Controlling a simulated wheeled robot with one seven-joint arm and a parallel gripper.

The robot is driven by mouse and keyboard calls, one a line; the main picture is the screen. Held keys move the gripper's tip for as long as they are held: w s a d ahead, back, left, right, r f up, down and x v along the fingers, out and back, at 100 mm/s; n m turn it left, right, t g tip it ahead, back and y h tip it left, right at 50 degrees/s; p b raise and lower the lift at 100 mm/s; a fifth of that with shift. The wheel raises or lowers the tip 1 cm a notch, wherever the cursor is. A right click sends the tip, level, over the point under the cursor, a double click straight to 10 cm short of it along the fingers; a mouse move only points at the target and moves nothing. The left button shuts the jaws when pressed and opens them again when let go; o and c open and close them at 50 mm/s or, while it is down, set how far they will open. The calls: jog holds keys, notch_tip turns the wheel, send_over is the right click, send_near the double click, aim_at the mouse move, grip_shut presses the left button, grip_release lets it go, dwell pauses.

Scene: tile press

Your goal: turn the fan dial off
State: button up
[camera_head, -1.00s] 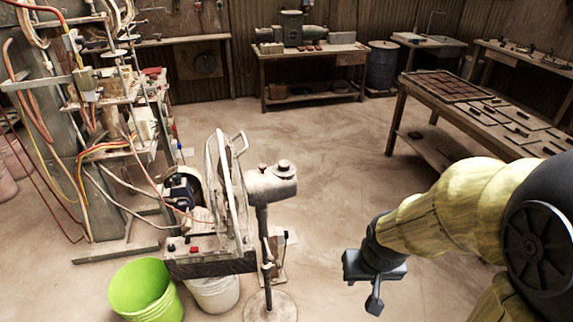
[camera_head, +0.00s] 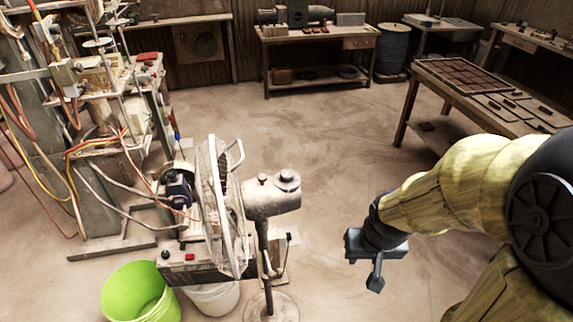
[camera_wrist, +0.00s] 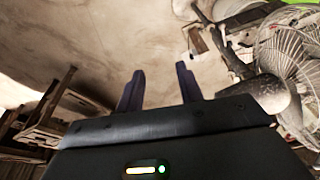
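The standing fan has a wire-grille head (camera_head: 209,215) and a pale motor housing (camera_head: 268,202) on a dark pole. A round knob (camera_head: 288,177), which looks like the dial, sits on top of the housing; its setting is too small to read. My gripper (camera_head: 374,270) is to the right of the fan, apart from it. In the wrist view my gripper (camera_wrist: 160,86) has its two fingers spread with nothing between them. The motor housing (camera_wrist: 255,97) and grille (camera_wrist: 290,60) show there to the right of the fingers.
A tile press frame with cables (camera_head: 95,150) stands at left. A green bucket (camera_head: 140,292) and a white bucket (camera_head: 212,299) are by the fan's base. Workbenches (camera_head: 318,40) line the back and right (camera_head: 440,100).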

jog(key=shift+w+d, duration=0.15)
jog(key=shift+w, duration=0.25)
jog(key=shift+o, duration=1.3)
jog(key=shift+s, duration=0.3)
jog(key=shift+o, duration=1)
jog(key=shift+w+a+f, duration=0.15)
jog(key=shift+a+f, duration=0.05)
jog(key=shift+a, duration=0.05)
jog(key=w+a+f+n+t+y+b, duration=0.1)
jog(key=w+a+f+t+b, duration=0.15)
jog(key=w+a+b, duration=0.2)
jog(key=w+a+f+t+y+b, duration=0.1)
jog(key=w+a+t+b, duration=0.3)
jog(key=a, duration=0.1)
jog(key=w+a+r+m+t+h+b, duration=0.1)
jog(key=a+t+h+b, duration=0.1)
jog(key=a+t+b, duration=0.6)
jog(key=t+b, duration=0.1)
jog(key=b, duration=0.3)
jog(key=shift+r, duration=0.4)
jog(key=shift+w, duration=0.15)
